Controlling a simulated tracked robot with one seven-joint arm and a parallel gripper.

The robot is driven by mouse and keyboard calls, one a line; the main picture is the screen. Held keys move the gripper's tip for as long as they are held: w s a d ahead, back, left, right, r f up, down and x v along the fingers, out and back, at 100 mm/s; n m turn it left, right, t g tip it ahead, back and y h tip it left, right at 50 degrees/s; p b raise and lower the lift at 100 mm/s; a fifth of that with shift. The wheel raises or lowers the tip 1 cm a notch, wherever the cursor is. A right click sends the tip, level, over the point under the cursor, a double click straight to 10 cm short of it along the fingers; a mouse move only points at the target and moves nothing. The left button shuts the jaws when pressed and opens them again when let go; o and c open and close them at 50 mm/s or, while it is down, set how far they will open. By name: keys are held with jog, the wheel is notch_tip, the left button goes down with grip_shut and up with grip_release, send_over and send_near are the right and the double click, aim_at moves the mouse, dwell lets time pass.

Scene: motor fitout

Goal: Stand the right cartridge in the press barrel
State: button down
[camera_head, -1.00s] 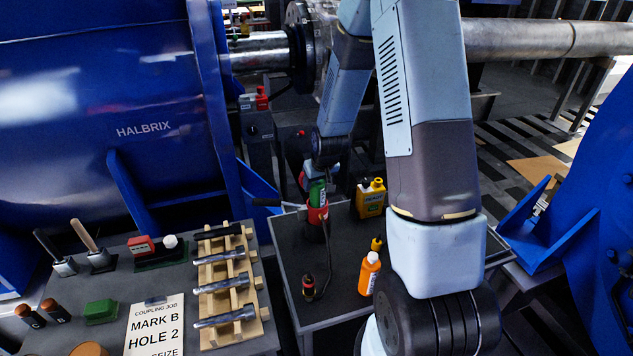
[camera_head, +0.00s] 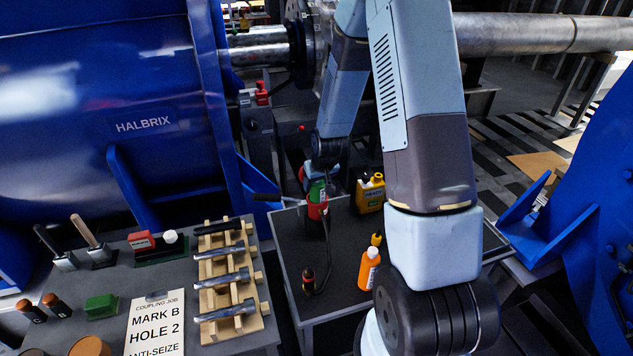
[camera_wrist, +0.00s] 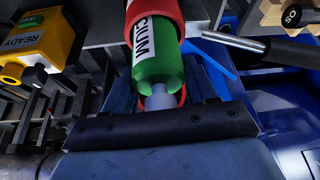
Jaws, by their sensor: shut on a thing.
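A green cartridge (camera_head: 316,190) with a white label ending in "CIUM" stands upright at the red press barrel (camera_head: 317,210) on the small dark table. In the wrist view the cartridge (camera_wrist: 160,75) shows its grey tip towards me, and its far part passes inside the red barrel rim (camera_wrist: 152,14). How deep it sits is hidden. My gripper (camera_head: 322,168) is at the cartridge's top end and is shut on it. In the wrist view a dark jaw bar crosses below the tip; the contact itself is hidden.
At left, a wooden rack (camera_head: 228,280) holds several metal bolts beside a sign (camera_head: 156,325).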

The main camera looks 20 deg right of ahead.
jog(key=shift+f, duration=1.15)
jog(key=shift+c, duration=1.3)
grip_release()
jog(key=v, duration=1.3)
jog(key=shift+s+r, duration=0.15)
jog(key=shift+r, duration=0.15)
